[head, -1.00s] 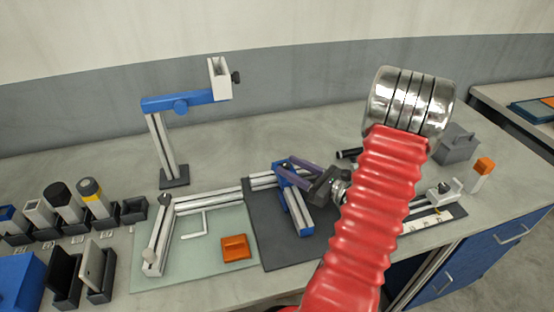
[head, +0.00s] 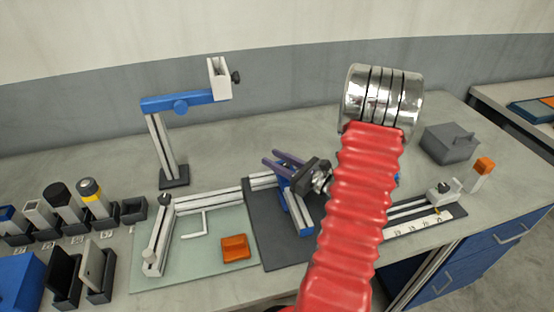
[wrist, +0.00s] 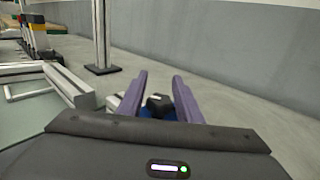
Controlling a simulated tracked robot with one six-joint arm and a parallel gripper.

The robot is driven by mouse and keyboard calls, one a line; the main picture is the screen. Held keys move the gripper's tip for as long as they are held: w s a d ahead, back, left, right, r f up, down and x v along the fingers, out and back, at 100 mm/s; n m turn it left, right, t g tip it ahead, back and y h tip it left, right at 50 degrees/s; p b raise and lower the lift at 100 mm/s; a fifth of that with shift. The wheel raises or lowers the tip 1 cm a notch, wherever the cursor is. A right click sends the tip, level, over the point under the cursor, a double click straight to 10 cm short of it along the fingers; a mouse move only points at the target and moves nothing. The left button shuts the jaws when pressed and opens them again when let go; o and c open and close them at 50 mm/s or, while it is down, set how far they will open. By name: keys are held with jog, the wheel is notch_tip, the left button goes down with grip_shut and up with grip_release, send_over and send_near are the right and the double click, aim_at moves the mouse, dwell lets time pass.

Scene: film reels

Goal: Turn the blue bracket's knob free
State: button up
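The blue bracket (head: 298,212) stands on the dark mat in the middle of the bench, partly hidden by my gripper in the head view. My gripper (head: 270,158) has two purple fingers, spread apart and empty, above the bracket and pointing left. In the wrist view my gripper (wrist: 159,75) is open. A black knob (wrist: 158,102) with blue (wrist: 158,114) under it shows between the fingers, with a gap on each side. In the head view the knob is not visible. I cannot tell how deep it lies relative to the fingers.
A post with a blue arm (head: 185,101) stands behind left. A pale green mat (head: 205,262) with an orange block (head: 235,247) lies left of the dark mat (head: 275,250). Several holders line the left. A grey box (head: 450,146) stands right; the bench behind is clear.

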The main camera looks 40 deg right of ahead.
jog(key=c, duration=0.7)
jog(key=shift+d, duration=0.2)
grip_shut()
jog(key=shift+a+y, duration=0.2)
jog(key=shift+y, duration=0.1)
jog(key=shift+a+n+y, duration=0.1)
jog(key=shift+n+y, duration=0.3)
jog(key=shift+n, duration=0.1)
jog(key=n+g+y, duration=0.1)
jog(key=y, duration=0.1)
jog(key=a+n+g+y, duration=0.1)
jog(key=n+y, duration=0.1)
jog(key=y, duration=0.1)
jog(key=n+g+y, duration=0.1)
jog(key=n+y, duration=0.1)
jog(key=shift+s+a+g, duration=0.25)
jog(key=shift+s+g, duration=0.15)
jog(key=n+g+y, duration=0.3)
jog(key=g+y, duration=0.1)
jog(key=shift+s+a+n, duration=0.3)
jog(key=shift+s+a, duration=0.1)
jog(key=shift+s+a+n+g+y, duration=0.2)
jog(key=shift+n+g+y, duration=0.3)
jog(key=shift+n+g, duration=0.35)
jog(key=shift+s+a+n+g+y, duration=0.1)
jog(key=shift+s+n+g+y, duration=0.15)
jog(key=shift+n+g+y, duration=0.55)
jog(key=shift+m+g+h, duration=0.25)
jog(key=shift+h, duration=0.05)
